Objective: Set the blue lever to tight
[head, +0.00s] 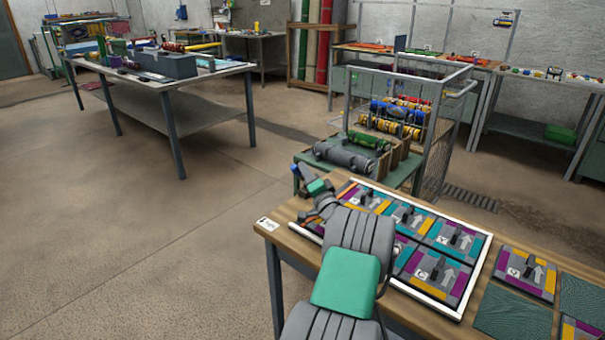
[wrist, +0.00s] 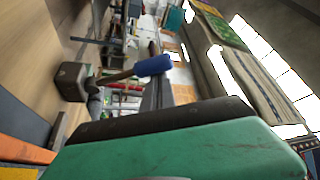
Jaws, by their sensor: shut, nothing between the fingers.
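The blue lever (wrist: 153,66) shows in the wrist view as a blue grip on a thin metal shaft rising from a grey block. The block stands on the wooden bench top (wrist: 25,75). That view is turned on its side; the lever stands roughly upright, somewhat tilted. Contact cannot be told in the head view.
A white-framed board (head: 471,278) with coloured tiles and small levers lies on the bench right of my arm. A small white label (head: 267,224) is at the bench's left corner. A green cart (head: 409,176) with rolls stands behind. Floor to the left is clear.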

